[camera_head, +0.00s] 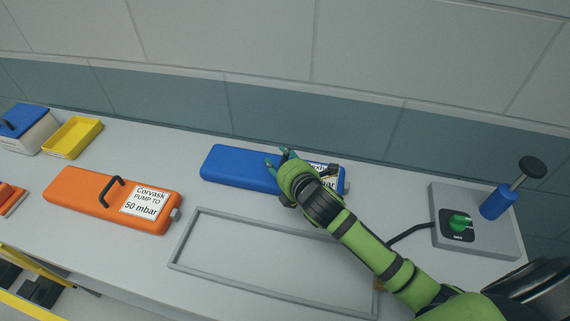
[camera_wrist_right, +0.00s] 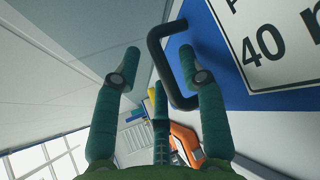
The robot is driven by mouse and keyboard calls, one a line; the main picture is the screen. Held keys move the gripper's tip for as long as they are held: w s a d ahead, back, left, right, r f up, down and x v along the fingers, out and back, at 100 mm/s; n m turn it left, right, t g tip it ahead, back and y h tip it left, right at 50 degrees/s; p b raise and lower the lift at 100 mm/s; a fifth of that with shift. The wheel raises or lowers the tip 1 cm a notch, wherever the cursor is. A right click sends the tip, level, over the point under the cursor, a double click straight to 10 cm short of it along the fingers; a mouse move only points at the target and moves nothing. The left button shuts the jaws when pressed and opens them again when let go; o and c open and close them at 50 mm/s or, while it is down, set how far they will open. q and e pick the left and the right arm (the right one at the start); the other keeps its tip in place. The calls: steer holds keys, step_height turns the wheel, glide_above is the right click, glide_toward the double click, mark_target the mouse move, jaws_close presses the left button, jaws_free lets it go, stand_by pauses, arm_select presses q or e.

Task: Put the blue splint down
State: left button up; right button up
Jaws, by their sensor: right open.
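The blue splint (camera_head: 235,167) lies flat on the grey counter near the back wall, in the middle of the head view. Its right part, with a white label, is partly hidden behind my right gripper (camera_head: 283,160). In the wrist view the splint (camera_wrist_right: 215,60) fills the upper right, with its black handle (camera_wrist_right: 165,65) and a label reading 40. My right gripper's fingers (camera_wrist_right: 158,65) are open, one on each side of part of the handle. I cannot tell whether they touch it. My left gripper is not in view.
An orange splint (camera_head: 85,200) labelled 50 mbar lies at left. An empty grey framed area (camera_head: 185,240) is in front of the blue splint. A pump unit (camera_head: 490,235) with a green knob stands at right. A yellow tray (camera_head: 72,138) and a blue-lidded box (camera_head: 35,135) stand far left.

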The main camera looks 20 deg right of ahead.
steer(key=b+v, duration=0.1)
steer(key=v, duration=1.1)
